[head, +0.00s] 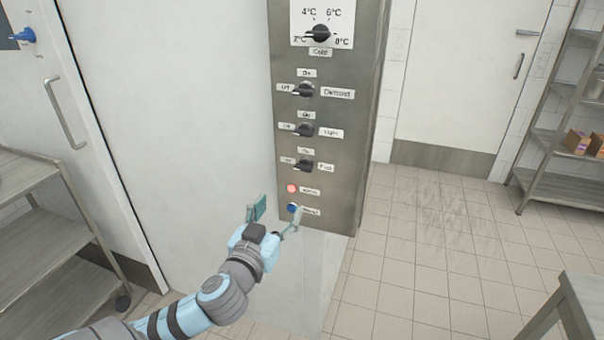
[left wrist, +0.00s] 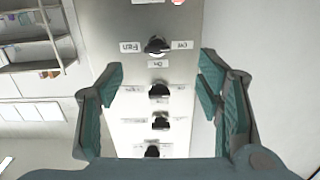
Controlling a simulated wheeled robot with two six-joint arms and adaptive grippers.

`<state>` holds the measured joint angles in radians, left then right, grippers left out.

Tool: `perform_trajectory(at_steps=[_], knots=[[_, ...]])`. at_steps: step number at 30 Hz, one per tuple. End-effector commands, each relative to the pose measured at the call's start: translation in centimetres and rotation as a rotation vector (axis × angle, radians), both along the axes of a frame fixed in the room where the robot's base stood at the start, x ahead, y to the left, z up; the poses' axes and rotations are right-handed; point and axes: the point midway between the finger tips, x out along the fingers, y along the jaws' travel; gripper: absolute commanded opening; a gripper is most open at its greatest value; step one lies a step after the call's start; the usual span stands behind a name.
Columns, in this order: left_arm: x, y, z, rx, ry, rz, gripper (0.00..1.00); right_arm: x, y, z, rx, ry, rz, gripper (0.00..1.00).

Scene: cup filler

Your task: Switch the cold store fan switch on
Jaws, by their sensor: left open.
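The fan switch (head: 305,166) is a black rotary knob on the steel control panel (head: 357,120), the lowest of three similar knobs. Its handle points left, toward the label "Off"; "On" is above it. In the left wrist view, which is upside down, the fan switch (left wrist: 157,45) is near the top, with "Fan" on its left and "Off" on its right. My left gripper (head: 276,214) is open and empty, in front of the panel's lower end, below the fan switch. Its fingers (left wrist: 160,82) are spread apart and not touching the knob. My right gripper is not in view.
Above are the light switch (head: 306,130), defrost switch (head: 304,89) and temperature dial (head: 318,33). A red lamp (head: 292,188) and a blue button (head: 292,207) sit below the fan switch. A steel cart (head: 40,240) stands left; shelving (head: 560,185) stands right.

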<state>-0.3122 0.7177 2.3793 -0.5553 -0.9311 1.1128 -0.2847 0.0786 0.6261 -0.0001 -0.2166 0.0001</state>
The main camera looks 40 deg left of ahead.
Motion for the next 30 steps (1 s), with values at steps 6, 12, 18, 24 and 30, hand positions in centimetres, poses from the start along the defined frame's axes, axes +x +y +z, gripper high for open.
perform_trajectory(at_steps=[6,12,18,24,30], knots=[[1.9,0.1,2.2,-0.017,-0.056,-0.011,0.60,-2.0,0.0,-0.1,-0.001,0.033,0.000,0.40],[7.4,2.0,2.2,-0.020,-0.055,-0.011,0.60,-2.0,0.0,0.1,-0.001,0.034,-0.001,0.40],[11.8,3.5,2.1,-0.020,-0.052,-0.013,0.60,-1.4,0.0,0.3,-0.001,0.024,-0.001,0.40],[13.2,3.9,2.0,-0.016,-0.050,-0.016,0.60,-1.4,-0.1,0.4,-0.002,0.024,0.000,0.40],[13.3,3.9,2.0,-0.016,-0.050,-0.016,0.60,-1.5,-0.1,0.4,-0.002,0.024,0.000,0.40]])
